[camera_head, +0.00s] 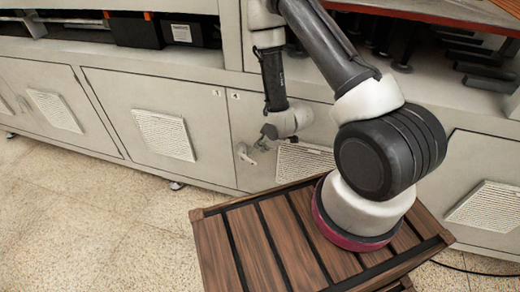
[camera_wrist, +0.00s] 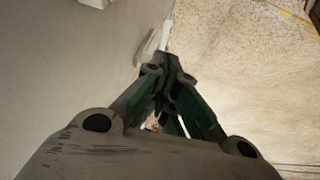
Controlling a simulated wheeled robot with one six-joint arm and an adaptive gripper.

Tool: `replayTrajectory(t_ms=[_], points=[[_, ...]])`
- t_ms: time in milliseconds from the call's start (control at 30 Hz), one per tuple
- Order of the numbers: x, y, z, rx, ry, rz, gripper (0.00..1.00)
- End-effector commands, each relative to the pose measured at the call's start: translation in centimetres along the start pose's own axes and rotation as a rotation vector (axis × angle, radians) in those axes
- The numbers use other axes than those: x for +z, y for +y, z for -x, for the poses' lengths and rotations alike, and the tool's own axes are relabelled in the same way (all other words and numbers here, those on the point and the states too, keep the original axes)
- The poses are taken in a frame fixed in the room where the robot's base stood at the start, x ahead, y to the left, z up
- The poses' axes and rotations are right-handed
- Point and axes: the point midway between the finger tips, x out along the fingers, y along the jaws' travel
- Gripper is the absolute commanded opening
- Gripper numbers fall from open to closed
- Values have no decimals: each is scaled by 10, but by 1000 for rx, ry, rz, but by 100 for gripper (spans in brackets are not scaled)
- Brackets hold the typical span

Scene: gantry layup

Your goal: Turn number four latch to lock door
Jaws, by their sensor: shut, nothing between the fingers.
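The light grey number four door (camera_head: 240,125) is in the head view, with a small label (camera_head: 236,97) at its top left corner. Its latch (camera_head: 244,153) is a small metal part on the door's left side. My gripper (camera_head: 262,144) is just right of the latch, close to the door; I cannot tell whether they touch. In the wrist view the green-lined fingers of my gripper (camera_wrist: 168,68) meet at the tips, empty. A pale narrow part beyond the tips may be the latch, but it is too unclear to tell.
More cabinet doors with vent grilles (camera_head: 165,135) stand on both sides. A brown slatted wooden platform (camera_head: 285,240) lies below my arm. The speckled floor (camera_head: 100,210) is clear at the left. Black boxes (camera_head: 135,30) sit on the shelf above.

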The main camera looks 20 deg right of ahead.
Motion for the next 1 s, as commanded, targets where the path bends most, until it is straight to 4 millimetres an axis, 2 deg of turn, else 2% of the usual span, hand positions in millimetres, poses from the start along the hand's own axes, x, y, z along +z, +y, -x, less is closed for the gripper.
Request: replayTrajectory(t_ms=[300,500,700,1000], points=[[0,-2,-69,-5,-2,4,0],[0,-2,-101,-3,-1,4,0],[0,-2,-114,-4,-2,4,0],[0,-2,-115,-4,-2,4,0]])
